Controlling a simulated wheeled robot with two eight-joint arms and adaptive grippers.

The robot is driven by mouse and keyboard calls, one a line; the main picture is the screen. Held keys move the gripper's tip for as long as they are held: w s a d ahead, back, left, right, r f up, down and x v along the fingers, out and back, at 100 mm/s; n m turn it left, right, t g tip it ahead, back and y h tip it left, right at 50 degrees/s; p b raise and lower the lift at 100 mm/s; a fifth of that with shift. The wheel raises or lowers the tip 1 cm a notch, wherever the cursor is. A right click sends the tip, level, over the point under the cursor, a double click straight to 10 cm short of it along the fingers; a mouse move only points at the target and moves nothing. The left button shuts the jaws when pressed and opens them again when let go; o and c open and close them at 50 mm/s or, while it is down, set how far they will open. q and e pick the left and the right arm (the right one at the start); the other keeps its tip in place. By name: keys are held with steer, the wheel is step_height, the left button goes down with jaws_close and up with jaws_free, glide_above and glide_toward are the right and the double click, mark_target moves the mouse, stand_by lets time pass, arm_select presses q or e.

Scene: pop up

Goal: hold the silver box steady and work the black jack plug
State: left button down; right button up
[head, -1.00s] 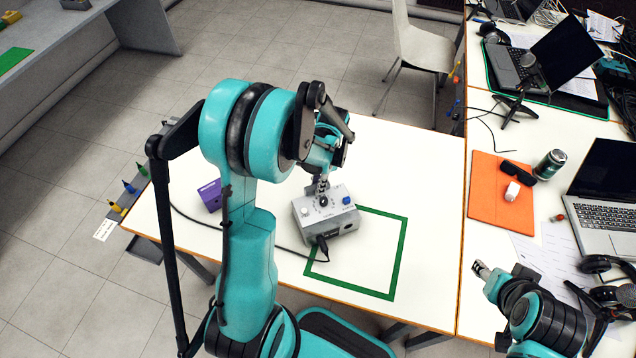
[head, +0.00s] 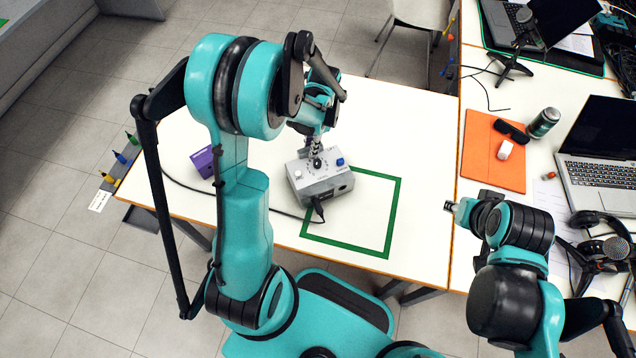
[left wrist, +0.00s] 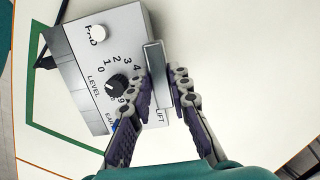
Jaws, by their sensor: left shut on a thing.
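The silver box (head: 322,182) stands on the white table, over the far left corner of a green outline. It has white, black and blue knobs on top. My left gripper (head: 316,150) reaches down onto it; in the left wrist view its fingers (left wrist: 163,88) are shut on the raised metal tab (left wrist: 154,58) marked LIFT. The black jack plug (head: 317,207) is at the box's front face, its cable running left; how deep it sits I cannot tell. My right gripper (head: 450,206) is right of the box, apart from it, by the table's right edge; its jaws are too small to read.
The green outline (head: 395,220) encloses mostly bare table. A purple box (head: 203,162) stands left, near the cable. On the adjoining right table are an orange mat (head: 480,165), a can (head: 543,122), a laptop (head: 600,178) and headphones (head: 590,222).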

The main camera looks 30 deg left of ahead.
steer(key=w+a+f+n+g, duration=0.2)
steer(key=a+f+n, duration=0.1)
steer(key=a, duration=0.8)
steer(key=n+g, duration=0.3)
steer(key=n, duration=0.2)
glide_above(318, 206)
steer(key=f, duration=0.9)
steer(key=shift+s+d+f, duration=0.15)
steer(key=shift+d+f, duration=0.1)
steer(key=shift+d, duration=0.15)
steer(key=shift+a+f, duration=0.15)
steer(key=shift+f, duration=0.4)
steer(key=f, duration=0.7)
steer(key=shift+a, duration=0.2)
jaws_close()
steer(key=shift+s+d, duration=0.1)
steer(key=shift+d, duration=0.2)
